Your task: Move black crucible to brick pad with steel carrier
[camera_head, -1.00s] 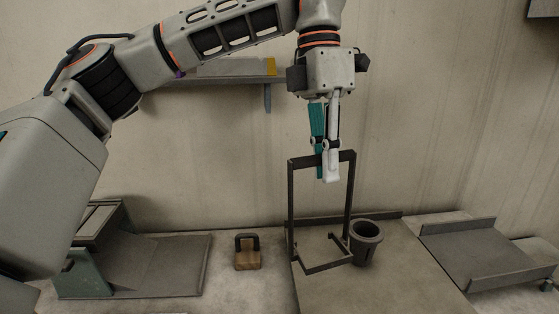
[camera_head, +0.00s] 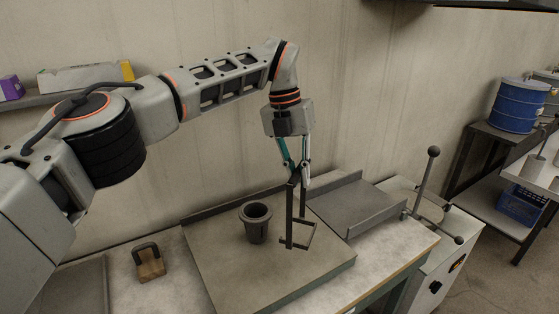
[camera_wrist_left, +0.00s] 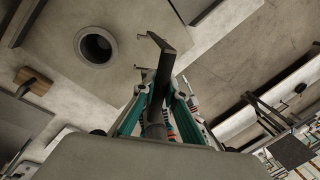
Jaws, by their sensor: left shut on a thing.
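The black crucible (camera_head: 256,224) stands upright on a grey slab (camera_head: 222,262) in the head view. In the left wrist view the crucible (camera_wrist_left: 97,46) shows from above with a dark inside. My left gripper (camera_head: 296,180) is shut on the top of the steel carrier (camera_head: 289,218), a dark upright frame with a lower loop. The carrier is to the right of the crucible, apart from it, its loop low over the slab; I cannot tell if it touches. The carrier (camera_wrist_left: 168,62) also shows in the left wrist view. I cannot identify the brick pad with certainty. My right gripper is out of view.
A brown block with a dark handle (camera_head: 150,265) sits to the left of the slab. A flanged grey plate (camera_head: 355,208) lies to the right. Beyond it a lever with ball ends (camera_head: 428,180) stands up. A blue drum (camera_head: 517,105) is at far right.

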